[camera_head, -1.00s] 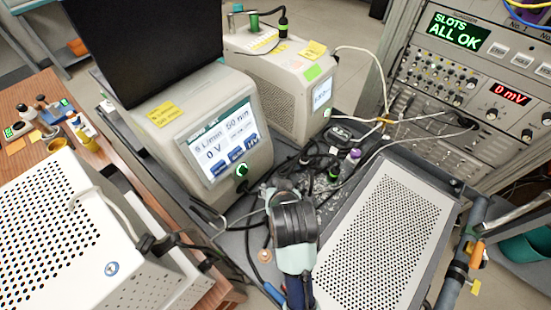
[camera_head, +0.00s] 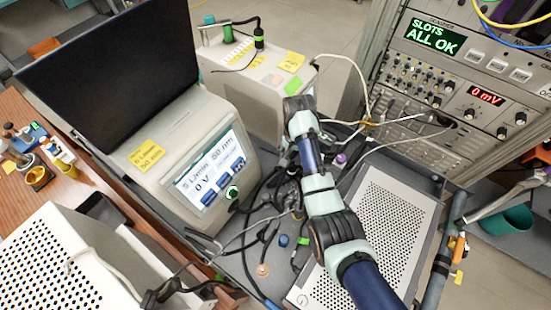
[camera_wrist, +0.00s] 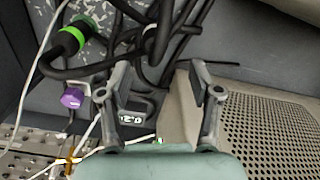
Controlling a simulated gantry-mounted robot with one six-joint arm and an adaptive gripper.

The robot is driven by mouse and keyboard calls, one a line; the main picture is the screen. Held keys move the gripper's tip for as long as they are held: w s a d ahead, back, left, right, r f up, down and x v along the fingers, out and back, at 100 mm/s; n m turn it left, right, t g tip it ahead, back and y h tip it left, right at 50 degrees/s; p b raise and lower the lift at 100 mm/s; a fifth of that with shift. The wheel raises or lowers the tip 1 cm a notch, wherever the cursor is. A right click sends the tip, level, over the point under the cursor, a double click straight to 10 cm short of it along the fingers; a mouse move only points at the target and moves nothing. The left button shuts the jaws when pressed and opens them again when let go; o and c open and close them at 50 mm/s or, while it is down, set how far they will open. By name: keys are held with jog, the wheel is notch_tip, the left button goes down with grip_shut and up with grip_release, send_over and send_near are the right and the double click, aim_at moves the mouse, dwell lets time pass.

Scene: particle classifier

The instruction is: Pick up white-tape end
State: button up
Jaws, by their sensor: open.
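In the wrist view my gripper (camera_wrist: 160,82) is open, with its two dark fingers apart and nothing held between them. It is above a tangle of black cables (camera_wrist: 165,32). A small whitish piece (camera_wrist: 101,93) shows beside a purple cable end (camera_wrist: 72,98), left of the fingers. I cannot tell whether it is the white-tape end. A black cable end with a green ring (camera_wrist: 72,38) is at the upper left. In the head view my arm reaches over the cables, and its own wrist hides the fingers.
A grey box with a screen (camera_head: 185,140) and a second pale box (camera_head: 240,90) stand left of and behind my arm. A perforated metal case (camera_head: 385,215) is to the right. An instrument rack (camera_head: 425,115) stands at the back right, with loose cables in front.

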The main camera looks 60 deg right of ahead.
aim_at(292, 165)
jog(key=shift+s+a+f+b, duration=0.15)
jog(key=shift+a+f+b, duration=0.1)
jog(key=shift+f, duration=0.6)
jog(key=shift+s+a+f+b, duration=0.15)
jog(key=shift+a+f+b, duration=0.05)
jog(key=shift+f, duration=0.6)
jog(key=f, duration=0.1)
jog(key=f+b, duration=0.1)
jog(key=f, duration=0.3)
jog(key=shift+s+a+b, duration=0.1)
jog(key=shift+a+b, duration=0.15)
jog(key=shift+b, duration=0.1)
jog(key=c, duration=1.2)
